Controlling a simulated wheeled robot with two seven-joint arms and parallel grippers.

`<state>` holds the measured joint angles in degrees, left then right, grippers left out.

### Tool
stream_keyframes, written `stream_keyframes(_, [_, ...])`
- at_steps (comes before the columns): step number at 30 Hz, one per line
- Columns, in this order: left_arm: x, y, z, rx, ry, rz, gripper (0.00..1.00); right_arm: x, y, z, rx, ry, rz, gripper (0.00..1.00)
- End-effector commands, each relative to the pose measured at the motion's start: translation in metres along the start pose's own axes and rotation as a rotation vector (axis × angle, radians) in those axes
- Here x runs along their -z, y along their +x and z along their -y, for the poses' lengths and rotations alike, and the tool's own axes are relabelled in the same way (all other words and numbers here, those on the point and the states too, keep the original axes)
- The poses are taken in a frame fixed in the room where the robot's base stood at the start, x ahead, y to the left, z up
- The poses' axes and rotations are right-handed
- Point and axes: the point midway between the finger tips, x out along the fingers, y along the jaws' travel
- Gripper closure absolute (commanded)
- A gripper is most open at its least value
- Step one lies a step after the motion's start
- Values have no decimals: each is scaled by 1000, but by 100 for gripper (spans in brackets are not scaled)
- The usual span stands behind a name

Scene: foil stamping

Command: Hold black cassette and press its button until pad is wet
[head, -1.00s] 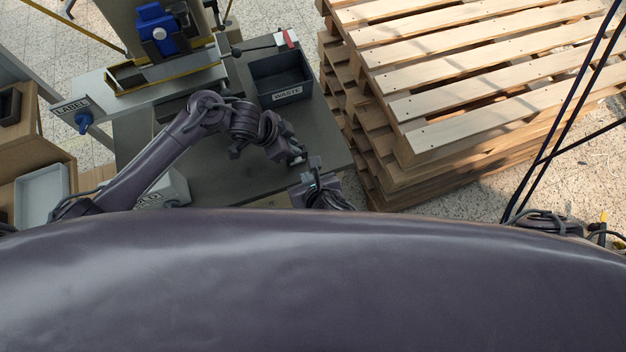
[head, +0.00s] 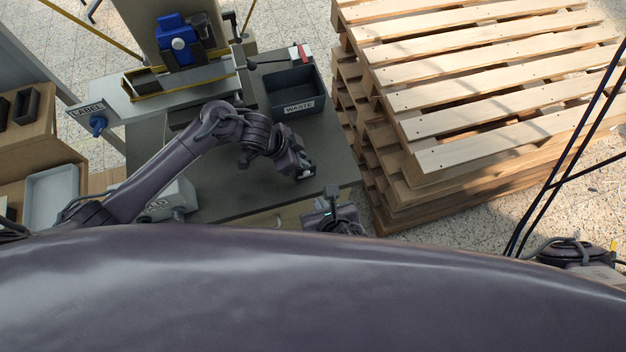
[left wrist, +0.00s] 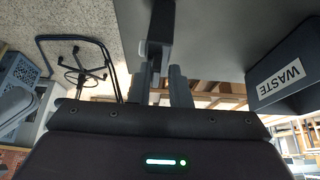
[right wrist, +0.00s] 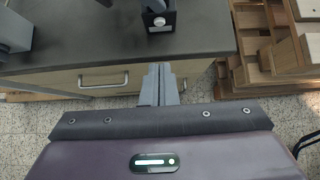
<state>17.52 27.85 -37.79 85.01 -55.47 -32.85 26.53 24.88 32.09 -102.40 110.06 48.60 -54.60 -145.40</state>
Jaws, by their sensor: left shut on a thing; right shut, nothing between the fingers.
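My left gripper (head: 298,166) is shut on the black cassette (left wrist: 161,38), held above the grey table. The cassette is a small dark block. My right gripper (right wrist: 159,72) is shut and empty. It points toward the cassette from the table's front side, with a gap between them. In the head view the right gripper (head: 333,192) sits just below and right of the left one. Whether the pad is wet cannot be seen.
A dark WASTE bin (head: 297,107) stands at the back right of the table (head: 225,190). A stamping press with a blue part (head: 178,40) and a LABEL plate (head: 87,110) are behind. Wooden pallets (head: 440,160) are stacked to the right. A drawer (right wrist: 100,80) fronts the table.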

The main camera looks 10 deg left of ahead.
Motion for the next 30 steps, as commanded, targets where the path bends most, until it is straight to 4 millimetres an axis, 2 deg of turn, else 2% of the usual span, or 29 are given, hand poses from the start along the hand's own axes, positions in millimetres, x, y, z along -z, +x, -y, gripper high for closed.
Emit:
stream_keyframes(1, [-8, 3, -2, -4, -3, 16, 98, 4, -1, 0, -1, 2, 0, 100])
stream_keyframes(8, [-8, 3, -2, -4, -3, 17, 98, 21, -12, 1, 1, 9, 32, 100])
stream_keyframes(19, [-8, 3, -2, -5, -2, 16, 98, 20, -10, 2, 4, 7, 39, 100])
stream_keyframes(23, [-7, 3, -2, -5, -2, 16, 98, 20, 2, 2, 5, 5, 41, 100])
stream_keyframes(30, [-7, 3, -3, -6, -2, 15, 98, 17, 50, 2, 6, 6, 41, 100])
